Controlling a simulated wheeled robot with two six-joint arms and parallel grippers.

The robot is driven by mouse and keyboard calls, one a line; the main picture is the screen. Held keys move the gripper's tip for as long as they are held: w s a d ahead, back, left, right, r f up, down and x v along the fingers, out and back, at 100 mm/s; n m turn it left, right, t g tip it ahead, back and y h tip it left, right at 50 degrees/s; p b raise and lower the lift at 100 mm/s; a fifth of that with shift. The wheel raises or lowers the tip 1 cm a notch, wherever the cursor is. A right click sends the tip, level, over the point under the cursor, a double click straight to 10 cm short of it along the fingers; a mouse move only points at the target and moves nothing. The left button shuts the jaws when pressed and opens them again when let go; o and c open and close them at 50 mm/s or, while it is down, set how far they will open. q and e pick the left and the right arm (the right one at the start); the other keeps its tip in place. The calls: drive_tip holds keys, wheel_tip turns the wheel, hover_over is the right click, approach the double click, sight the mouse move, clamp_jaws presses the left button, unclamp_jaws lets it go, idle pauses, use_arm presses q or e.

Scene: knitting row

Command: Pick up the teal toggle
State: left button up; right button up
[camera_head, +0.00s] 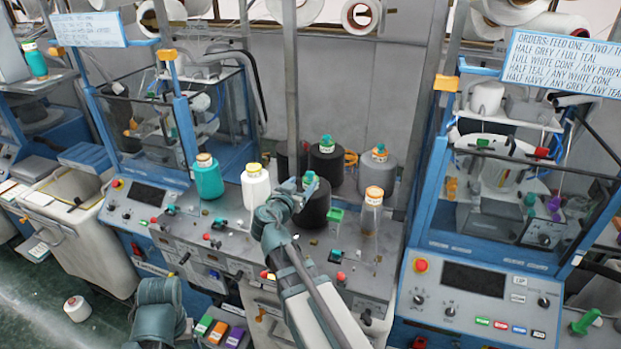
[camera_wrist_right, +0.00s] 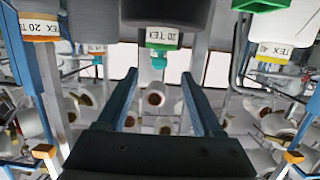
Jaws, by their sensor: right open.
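Small teal toggles stand on the grey machine deck, one at the front right (camera_head: 335,256) and one at the left (camera_head: 171,209); I cannot tell which one is meant. My right gripper (camera_head: 287,192) is over the deck, beside a black cone (camera_head: 316,208), with its jaws apart and empty. In the right wrist view, which looks upside down, the two fingers (camera_wrist_right: 160,85) are spread. A dark cone with a 20 TEX label and a teal tip (camera_wrist_right: 159,62) shows beyond the gap between them. My left arm shows at the bottom; its gripper is out of frame.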

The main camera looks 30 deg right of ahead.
sight(309, 175)
drive_tip(key=shift+b+x, duration=0.6)
drive_tip(key=shift+x, duration=3.35)
drive_tip(key=shift+r, duration=0.15)
clamp_jaws()
